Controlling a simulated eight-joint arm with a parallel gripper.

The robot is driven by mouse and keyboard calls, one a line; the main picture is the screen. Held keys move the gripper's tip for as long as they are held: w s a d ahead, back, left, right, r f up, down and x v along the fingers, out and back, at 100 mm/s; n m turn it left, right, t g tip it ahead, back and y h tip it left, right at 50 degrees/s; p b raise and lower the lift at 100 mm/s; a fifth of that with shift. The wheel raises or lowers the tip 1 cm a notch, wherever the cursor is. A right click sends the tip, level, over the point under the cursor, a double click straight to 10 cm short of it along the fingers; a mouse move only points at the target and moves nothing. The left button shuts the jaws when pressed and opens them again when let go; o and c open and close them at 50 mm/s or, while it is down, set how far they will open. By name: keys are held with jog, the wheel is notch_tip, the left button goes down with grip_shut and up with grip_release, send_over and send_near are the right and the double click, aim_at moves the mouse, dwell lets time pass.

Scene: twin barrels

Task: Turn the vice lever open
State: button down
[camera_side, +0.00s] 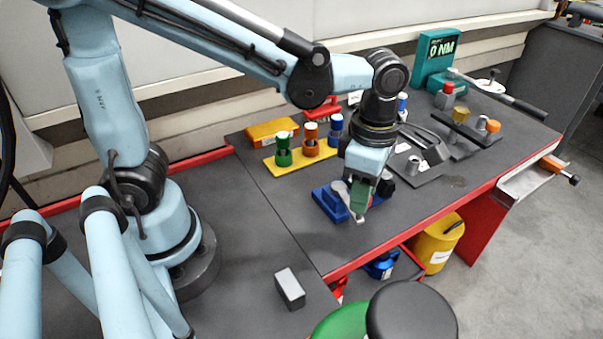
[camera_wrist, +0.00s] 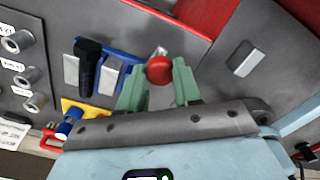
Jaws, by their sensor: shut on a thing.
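The blue vice (camera_side: 329,204) sits on the dark table near its front edge, and it also shows in the wrist view (camera_wrist: 128,58) with grey jaw blocks. The vice lever has a red knob (camera_wrist: 159,70) on a short pale shaft (camera_wrist: 160,51) in the wrist view. My gripper (camera_side: 359,207) points down just right of the vice. In the wrist view, the green fingers of my gripper (camera_wrist: 160,82) stand on both sides of the red knob, shut on it. In the side view the knob is hidden by the fingers.
A yellow tray (camera_side: 290,161) with green, orange and blue cylinders stands behind the vice. Grey plates with metal sockets (camera_side: 420,168) lie to the right. A grey block (camera_side: 290,288) rests on clear table at the front. A teal display (camera_side: 440,48) reads 0 NM.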

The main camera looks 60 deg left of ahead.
jog(key=shift+w+d+n, duration=0.15)
jog(key=shift+w+n, duration=0.75)
jog(key=shift+n, duration=0.3)
jog(key=shift+w, duration=0.1)
jog(key=c, duration=0.8)
grip_release()
notch_tip(320, 180, up, 12)
jog(key=shift+r, duration=0.1)
